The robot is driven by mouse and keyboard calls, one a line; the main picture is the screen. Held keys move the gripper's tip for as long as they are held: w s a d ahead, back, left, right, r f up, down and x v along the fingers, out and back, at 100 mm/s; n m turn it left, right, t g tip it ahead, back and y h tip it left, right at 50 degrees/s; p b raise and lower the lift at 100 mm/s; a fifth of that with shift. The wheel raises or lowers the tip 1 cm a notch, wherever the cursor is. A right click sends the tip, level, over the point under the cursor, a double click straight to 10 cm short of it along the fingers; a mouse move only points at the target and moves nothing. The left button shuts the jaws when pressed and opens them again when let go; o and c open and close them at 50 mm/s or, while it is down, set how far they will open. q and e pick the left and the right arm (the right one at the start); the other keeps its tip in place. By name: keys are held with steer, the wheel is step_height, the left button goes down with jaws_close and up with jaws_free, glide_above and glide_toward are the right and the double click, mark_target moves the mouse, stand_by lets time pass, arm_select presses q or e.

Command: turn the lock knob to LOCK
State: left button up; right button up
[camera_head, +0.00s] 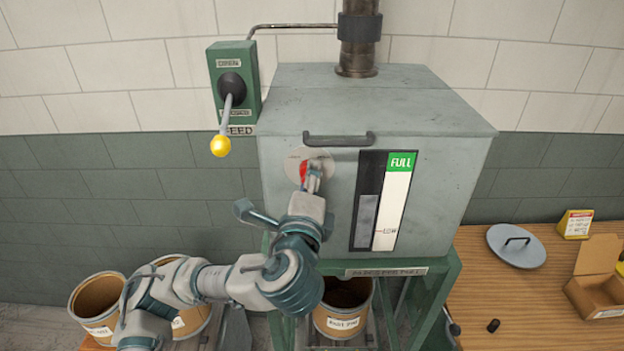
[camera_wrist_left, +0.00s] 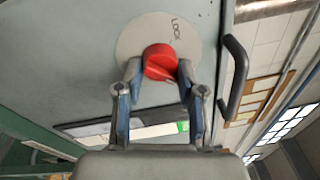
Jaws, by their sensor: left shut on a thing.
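The red lock knob (camera_head: 303,171) sits on a round pale plate (camera_head: 322,158) on the front of the grey metal box (camera_head: 400,110). In the left wrist view the knob (camera_wrist_left: 160,62) lies between my fingers, and the word LOCK shows on the plate (camera_wrist_left: 145,32) above it. My left gripper (camera_head: 310,181) is shut on the knob; its fingers (camera_wrist_left: 159,72) flank it on both sides. Which way the knob points is hard to tell. My right gripper is in neither view.
A dark handle (camera_head: 338,139) sticks out just above the plate. A gauge marked FULL and LOW (camera_head: 390,212) is to the right. A lever with a yellow ball (camera_head: 220,146) hangs at left. A wooden table (camera_head: 510,295) stands at right; drums (camera_head: 97,304) stand below.

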arm_select(q)
steer(key=shift+f, duration=0.35)
steer(key=o, duration=1.1)
steer(key=shift+c, duration=0.2)
steer(key=shift+o, duration=0.4)
steer(key=shift+w+a+r, duration=0.15)
steer(key=s+a, duration=0.1)
steer(key=s, duration=1)
steer(key=shift+s+a+f, duration=0.2)
steer(key=shift+s+f, duration=0.05)
steer(key=shift+s, duration=0.15)
